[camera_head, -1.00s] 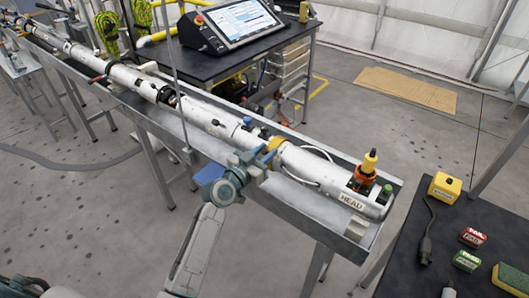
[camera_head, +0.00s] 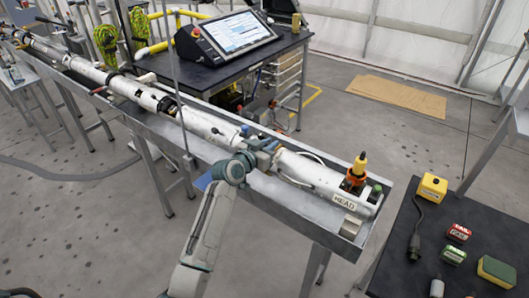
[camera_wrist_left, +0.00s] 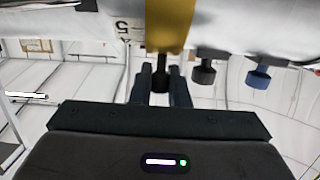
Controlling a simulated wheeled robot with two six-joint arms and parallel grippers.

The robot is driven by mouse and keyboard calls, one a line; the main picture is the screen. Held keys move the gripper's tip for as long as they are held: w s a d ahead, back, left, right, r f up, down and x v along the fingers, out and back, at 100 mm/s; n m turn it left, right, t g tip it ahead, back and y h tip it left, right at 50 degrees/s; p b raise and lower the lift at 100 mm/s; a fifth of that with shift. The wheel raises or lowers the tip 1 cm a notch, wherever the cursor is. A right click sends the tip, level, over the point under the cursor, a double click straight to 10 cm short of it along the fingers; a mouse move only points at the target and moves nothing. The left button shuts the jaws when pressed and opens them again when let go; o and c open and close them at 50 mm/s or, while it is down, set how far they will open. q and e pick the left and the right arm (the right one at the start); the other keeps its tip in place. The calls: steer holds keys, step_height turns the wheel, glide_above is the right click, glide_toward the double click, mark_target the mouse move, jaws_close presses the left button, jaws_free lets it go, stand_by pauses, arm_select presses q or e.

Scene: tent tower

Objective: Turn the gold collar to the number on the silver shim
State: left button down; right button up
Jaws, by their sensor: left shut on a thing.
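The gold collar (camera_wrist_left: 165,24) is a band around the long white tube (camera_wrist_left: 230,20), at the top of the left wrist view. A short dark peg (camera_wrist_left: 160,77) hangs from it. My left gripper (camera_wrist_left: 162,84) is shut on this peg, with one finger on each side. A black number 5 (camera_wrist_left: 122,26) and tick marks are on the white surface left of the collar. In the head view my left gripper (camera_head: 264,153) is at the tube's side and covers most of the collar. I cannot make out the silver shim. My right gripper is not in view.
The tube lies in a long metal trough (camera_head: 300,205); its end is labelled HEAD (camera_head: 343,200), with a yellow-orange plug (camera_head: 358,167) on top. A black knob (camera_wrist_left: 203,72) and a blue knob (camera_wrist_left: 258,76) hang right of the peg. A dark table (camera_head: 425,255) holds small blocks.

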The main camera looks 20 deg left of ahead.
arm_select(q)
steer(key=shift+w+d+r+g, duration=0.15)
steer(key=shift+w+r+g, duration=0.3)
steer(key=shift+r+g, duration=0.05)
steer(key=shift+w+d+f, duration=0.1)
steer(key=shift+w+f, duration=0.05)
steer(key=shift+w, duration=0.1)
steer(key=shift+w+d, duration=0.2)
steer(key=shift+w, duration=0.3)
steer(key=shift+w+d+b, duration=0.2)
steer(key=shift+w+b, duration=0.3)
steer(key=shift+b, duration=0.05)
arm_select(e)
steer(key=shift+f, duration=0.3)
arm_select(q)
steer(key=shift+f, duration=0.3)
stand_by(0.4)
steer(key=c, duration=1.6)
jaws_free()
steer(key=shift+o, duration=1.1)
steer(key=shift+w+d+f, duration=0.1)
steer(key=shift+w, duration=0.15)
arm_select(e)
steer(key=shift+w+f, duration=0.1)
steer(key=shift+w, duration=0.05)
